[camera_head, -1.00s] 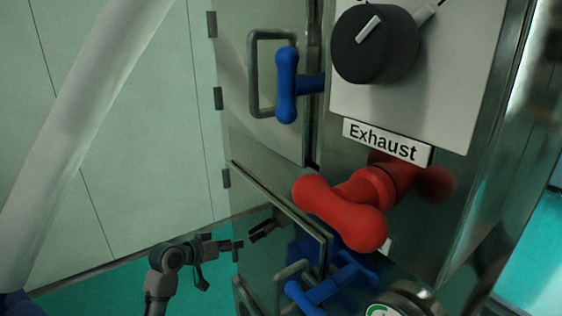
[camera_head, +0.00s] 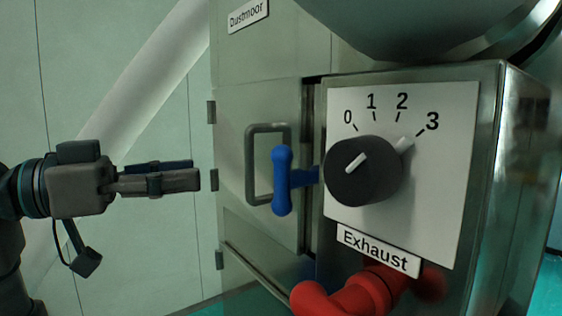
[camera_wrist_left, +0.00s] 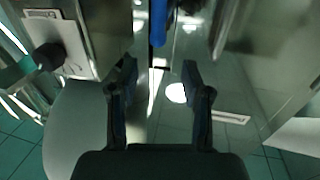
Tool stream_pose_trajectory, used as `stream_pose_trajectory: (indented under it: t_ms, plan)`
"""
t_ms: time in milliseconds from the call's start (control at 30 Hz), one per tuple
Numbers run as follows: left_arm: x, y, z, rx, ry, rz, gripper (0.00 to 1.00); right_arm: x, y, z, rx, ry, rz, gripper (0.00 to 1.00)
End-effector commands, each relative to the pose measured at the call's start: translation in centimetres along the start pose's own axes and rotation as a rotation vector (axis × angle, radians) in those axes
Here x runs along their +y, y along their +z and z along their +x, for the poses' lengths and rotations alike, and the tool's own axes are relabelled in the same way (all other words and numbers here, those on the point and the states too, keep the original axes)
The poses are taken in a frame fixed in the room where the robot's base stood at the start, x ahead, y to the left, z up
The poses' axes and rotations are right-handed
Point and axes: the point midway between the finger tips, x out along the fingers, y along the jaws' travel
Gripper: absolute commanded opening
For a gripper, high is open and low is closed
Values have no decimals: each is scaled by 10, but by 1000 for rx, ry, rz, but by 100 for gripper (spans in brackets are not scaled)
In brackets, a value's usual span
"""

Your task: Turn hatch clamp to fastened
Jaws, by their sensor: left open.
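The blue hatch clamp (camera_head: 282,180) is at the right edge of the grey metal hatch (camera_head: 231,172), its bar upright and its stem reaching right to the frame. A grey loop handle (camera_head: 252,165) is on the hatch beside it. My left gripper (camera_head: 197,175) is left of the hatch in the head view, pointing right, apart from the clamp and empty. In the left wrist view its fingers (camera_wrist_left: 160,75) are spread, and a blue part (camera_wrist_left: 158,22), seemingly the clamp, is ahead near the top edge. My right gripper is not in view.
A black dial (camera_head: 362,171) on a white panel marked 0 to 3 stands right of the clamp. The red exhaust handle (camera_head: 350,298) juts out below. A pale slanted pipe (camera_head: 150,95) is behind my left gripper.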

Motion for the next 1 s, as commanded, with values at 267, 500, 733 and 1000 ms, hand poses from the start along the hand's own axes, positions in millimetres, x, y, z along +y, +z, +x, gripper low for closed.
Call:
stream_pose_trajectory:
  t_ms: [267, 500, 733, 1000]
  plan:
    - [2, -3, 68, -2, 2, 0, 48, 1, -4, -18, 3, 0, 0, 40]
    - [1, -2, 116, 0, 1, -1, 48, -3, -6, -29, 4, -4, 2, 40]
    - [1, -2, 137, 2, -1, 0, 48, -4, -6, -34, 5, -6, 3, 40]
    - [0, -1, 138, 3, -1, 0, 48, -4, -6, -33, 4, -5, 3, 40]
